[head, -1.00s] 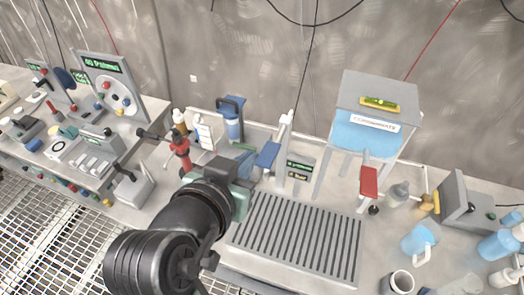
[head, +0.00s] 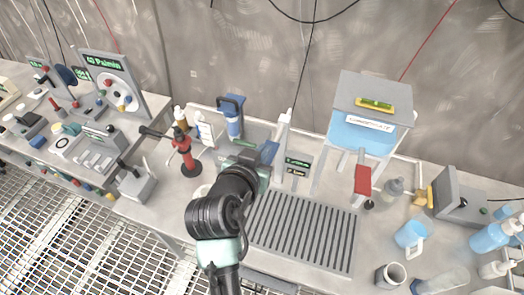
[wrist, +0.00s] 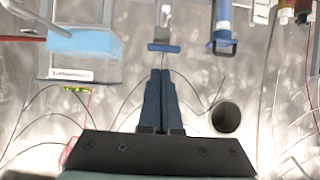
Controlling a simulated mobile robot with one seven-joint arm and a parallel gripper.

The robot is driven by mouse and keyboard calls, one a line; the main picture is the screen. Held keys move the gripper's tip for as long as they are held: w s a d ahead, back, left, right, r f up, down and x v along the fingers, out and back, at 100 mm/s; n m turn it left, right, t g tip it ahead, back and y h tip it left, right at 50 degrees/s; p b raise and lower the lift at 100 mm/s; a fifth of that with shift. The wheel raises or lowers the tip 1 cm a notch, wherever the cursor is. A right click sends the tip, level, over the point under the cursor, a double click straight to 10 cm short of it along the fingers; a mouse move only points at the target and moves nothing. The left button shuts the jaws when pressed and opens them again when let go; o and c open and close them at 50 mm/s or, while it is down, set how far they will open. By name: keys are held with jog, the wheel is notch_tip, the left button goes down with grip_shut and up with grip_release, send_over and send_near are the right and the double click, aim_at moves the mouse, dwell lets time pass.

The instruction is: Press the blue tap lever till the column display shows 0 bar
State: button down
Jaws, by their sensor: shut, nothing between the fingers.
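The blue tap lever (head: 269,151) sticks out from the pale upright column (head: 284,134) behind the drip grate. In the wrist view the blue lever (wrist: 165,47) lies just beyond my fingertips, with a small gap in the picture; contact cannot be judged. My gripper (wrist: 160,72) is shut and empty, its dark fingers side by side. In the head view my gripper (head: 248,160) is at the lever's left, mostly hidden by my wrist. A small display (head: 298,161) with green characters stands right of the column; its reading is too small to tell.
A red lever (head: 362,180) hangs at the blue-filled tank (head: 362,130) on the right. A red stand (head: 183,150) and a blue cylinder (head: 232,116) stand to the left. The slatted grate (head: 300,228) in front is clear. Jugs and cups crowd the right.

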jog(key=shift+s+a+f, duration=0.1)
jog(key=shift+s+f, duration=0.15)
jog(key=shift+f, duration=0.45)
jog(key=shift+f+b, duration=0.55)
jog(key=shift+b, duration=0.55)
jog(key=t+b, duration=0.1)
jog(key=b, duration=0.3)
jog(key=f+t+b, duration=0.1)
jog(key=b, duration=0.3)
jog(key=s+f+t+h+b, duration=0.1)
jog(key=b, duration=0.3)
jog(key=shift+a+f+t+b, duration=0.2)
jog(key=shift+t+b, duration=0.15)
jog(key=shift+t, duration=0.05)
jog(key=shift+r, duration=0.25)
